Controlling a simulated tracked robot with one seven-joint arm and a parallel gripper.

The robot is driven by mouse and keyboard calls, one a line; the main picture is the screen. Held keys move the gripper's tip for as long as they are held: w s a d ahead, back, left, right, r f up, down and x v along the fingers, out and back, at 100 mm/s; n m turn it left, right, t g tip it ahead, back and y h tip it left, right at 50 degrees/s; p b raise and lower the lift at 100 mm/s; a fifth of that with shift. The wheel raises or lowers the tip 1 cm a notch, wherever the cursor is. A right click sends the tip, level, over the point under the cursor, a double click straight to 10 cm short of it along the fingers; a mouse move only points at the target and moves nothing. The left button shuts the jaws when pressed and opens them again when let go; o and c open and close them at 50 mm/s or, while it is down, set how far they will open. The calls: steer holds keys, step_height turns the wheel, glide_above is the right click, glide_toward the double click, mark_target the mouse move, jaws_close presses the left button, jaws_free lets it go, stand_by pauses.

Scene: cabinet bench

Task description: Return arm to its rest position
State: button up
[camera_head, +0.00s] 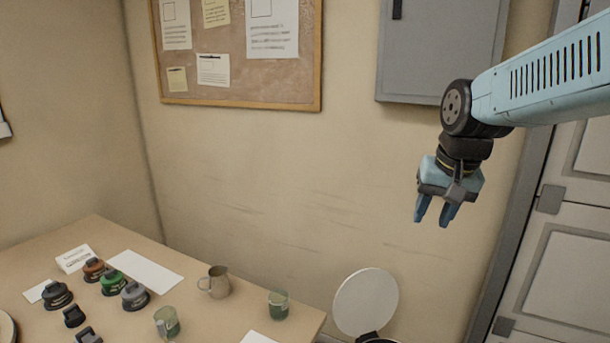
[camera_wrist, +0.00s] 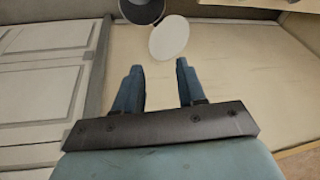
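My gripper (camera_head: 436,212) hangs at the end of my light-blue arm on the right of the head view. It is in the air, to the right of the bench and in front of the beige wall. Its two blue fingers point down and stand apart with nothing between them. In the wrist view my gripper (camera_wrist: 158,82) also shows both fingers spread and empty. Beyond the fingertips the wrist view shows a round white lid (camera_wrist: 169,38) and a dark open bin (camera_wrist: 142,10).
A wooden bench (camera_head: 225,318) at lower left holds a metal mug (camera_head: 216,282), green glasses (camera_head: 278,304) and several dark lidded items. The white bin lid (camera_head: 366,302) stands raised beside it. A grey wall cabinet (camera_head: 440,50) and a white door (camera_head: 565,270) are near my arm.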

steer(key=s+n+t, duration=0.2)
steer(key=s, duration=0.7)
steer(key=shift+r+n+h, duration=0.3)
steer(key=shift+n, duration=0.1)
steer(key=shift+a, duration=0.1)
stand_by(0.5)
steer(key=shift+w+a, duration=0.1)
stand_by(0.4)
